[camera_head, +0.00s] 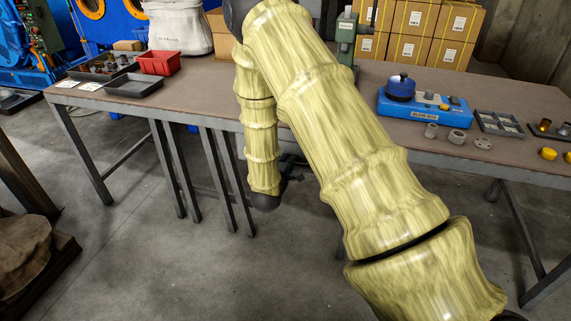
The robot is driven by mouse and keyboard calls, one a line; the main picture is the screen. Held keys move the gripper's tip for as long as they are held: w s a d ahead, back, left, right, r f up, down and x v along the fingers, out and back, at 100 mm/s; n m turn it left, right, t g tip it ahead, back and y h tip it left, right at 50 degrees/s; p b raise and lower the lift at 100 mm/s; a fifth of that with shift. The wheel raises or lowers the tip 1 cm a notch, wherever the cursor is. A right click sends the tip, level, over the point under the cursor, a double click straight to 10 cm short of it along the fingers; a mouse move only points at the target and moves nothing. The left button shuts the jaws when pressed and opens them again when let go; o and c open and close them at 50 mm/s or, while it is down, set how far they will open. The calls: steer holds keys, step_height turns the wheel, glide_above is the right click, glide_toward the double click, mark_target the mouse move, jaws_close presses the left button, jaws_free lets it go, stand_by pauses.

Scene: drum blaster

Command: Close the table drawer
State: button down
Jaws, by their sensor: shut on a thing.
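The long table (215,82) has a brown top and dark metal legs. Its drawer cannot be made out; my yellow arm covers much of the table's middle front. My gripper (290,174) is a small dark shape below the table's front edge, at the end of my downward-bent arm and partly behind it. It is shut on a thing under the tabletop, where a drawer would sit. The fingertips and the gripped part are too small and hidden to see clearly.
On the table stand a red bin (159,62), a dark tray (134,86), a white sack (178,27), a blue device (425,106) and several small metal parts. Cardboard boxes (428,20) are stacked behind. The concrete floor (150,255) in front is clear at left.

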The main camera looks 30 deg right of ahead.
steer(key=shift+w+d+r, duration=0.1)
steer(key=shift+d, duration=0.05)
steer(key=c, duration=1.5)
jaws_free()
steer(key=v, duration=1.2)
